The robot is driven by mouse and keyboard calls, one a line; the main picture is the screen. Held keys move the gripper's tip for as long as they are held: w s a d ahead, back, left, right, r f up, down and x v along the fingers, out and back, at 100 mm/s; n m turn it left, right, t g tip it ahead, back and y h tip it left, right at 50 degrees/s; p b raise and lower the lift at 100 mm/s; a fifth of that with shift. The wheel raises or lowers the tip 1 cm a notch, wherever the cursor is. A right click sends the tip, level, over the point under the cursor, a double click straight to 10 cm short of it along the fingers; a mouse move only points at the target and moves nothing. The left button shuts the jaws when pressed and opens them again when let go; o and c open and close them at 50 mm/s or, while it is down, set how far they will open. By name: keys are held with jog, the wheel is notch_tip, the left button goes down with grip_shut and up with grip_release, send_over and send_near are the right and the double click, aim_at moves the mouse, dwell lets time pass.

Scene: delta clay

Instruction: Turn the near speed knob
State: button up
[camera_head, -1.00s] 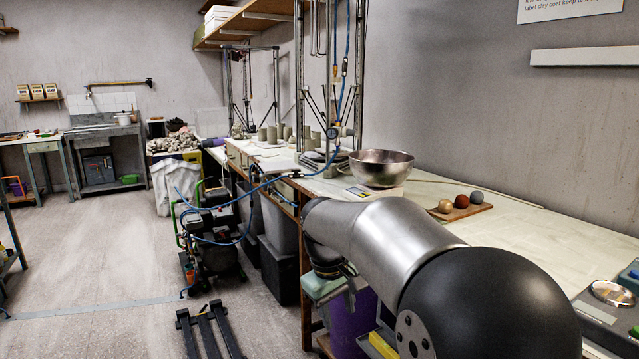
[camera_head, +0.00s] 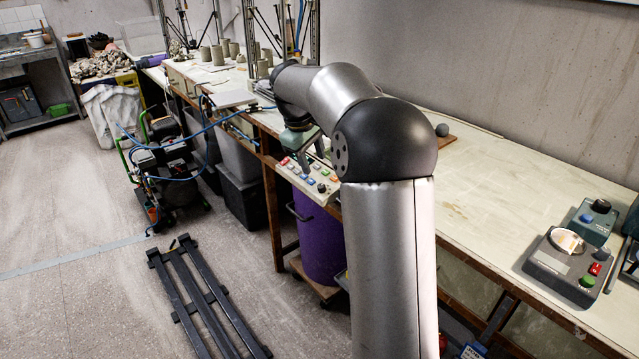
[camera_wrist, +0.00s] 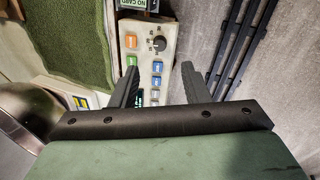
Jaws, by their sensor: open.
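A pale control panel (camera_head: 308,181) with coloured buttons juts from the bench's front edge in the head view. It also shows in the wrist view (camera_wrist: 131,25). There a black round knob (camera_wrist: 158,43) with a dial scale sits near its upper right part, above blue buttons. I cannot tell if another knob is hidden. My gripper (camera_wrist: 160,68) is open and empty, its two fingers spread over the panel, with the knob just beyond the tips and between their lines. In the head view my gripper (camera_head: 309,158) hangs just above the panel; contact cannot be told.
A purple bin (camera_head: 318,235) stands under the panel. Black floor rails (camera_head: 205,300) lie on the floor to the left. A grey device with buttons (camera_head: 568,262) is on the bench (camera_head: 490,190) at the right. The bench between is mostly clear.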

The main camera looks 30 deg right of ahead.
aim_at(321, 186)
jog(key=x, duration=0.9)
jog(key=shift+f+b, duration=0.2)
jog(key=shift+b, duration=0.1)
grip_shut()
